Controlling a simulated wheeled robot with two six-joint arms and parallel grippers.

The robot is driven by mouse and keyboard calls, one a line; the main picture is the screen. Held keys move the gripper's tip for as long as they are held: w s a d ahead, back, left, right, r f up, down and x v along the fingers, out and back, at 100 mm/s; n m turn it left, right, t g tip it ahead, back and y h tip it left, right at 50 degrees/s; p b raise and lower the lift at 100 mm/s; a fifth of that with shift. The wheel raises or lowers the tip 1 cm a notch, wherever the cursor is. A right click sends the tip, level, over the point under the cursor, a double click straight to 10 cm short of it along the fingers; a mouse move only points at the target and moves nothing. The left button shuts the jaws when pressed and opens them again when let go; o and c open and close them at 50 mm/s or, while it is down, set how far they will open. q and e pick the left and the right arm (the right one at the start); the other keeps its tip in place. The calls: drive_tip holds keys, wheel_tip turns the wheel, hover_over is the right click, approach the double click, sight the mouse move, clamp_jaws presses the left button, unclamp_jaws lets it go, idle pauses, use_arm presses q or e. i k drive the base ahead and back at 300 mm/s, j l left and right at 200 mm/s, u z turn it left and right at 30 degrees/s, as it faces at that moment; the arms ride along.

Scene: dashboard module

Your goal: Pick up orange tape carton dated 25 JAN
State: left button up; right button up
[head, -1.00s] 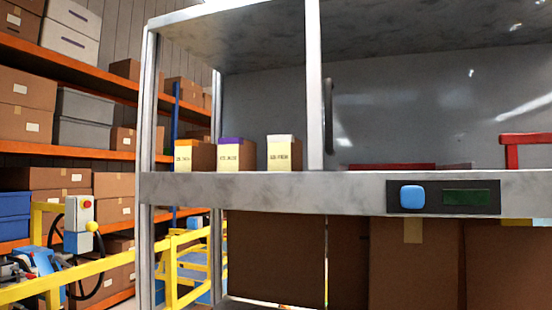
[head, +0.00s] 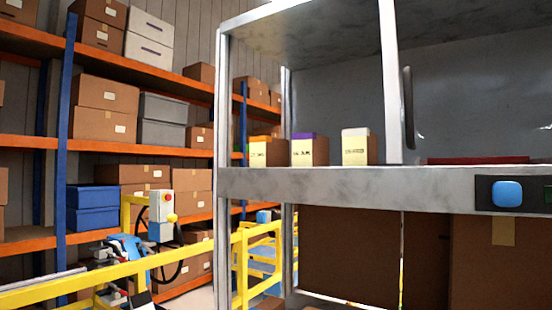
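Three small cartons with pale yellow labels stand upright in a row on the metal shelf (head: 330,184) in the head view. The leftmost carton (head: 268,152) has an orange top band. The middle carton (head: 309,150) has a purple top band. The right carton (head: 359,147) has a white or pale top. Dark print shows on the labels, but it is too small and blurred to read a date.
A panel with a blue button (head: 508,193) sits on the shelf's front edge at right. A grey upright (head: 390,75) stands right of the cartons. Yellow railings (head: 90,284) and orange storage racks (head: 110,143) with boxes fill the left.

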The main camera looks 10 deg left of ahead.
sight(264, 151)
drive_tip(key=i+l+u, duration=0.35)
drive_tip(key=i+l, duration=0.4)
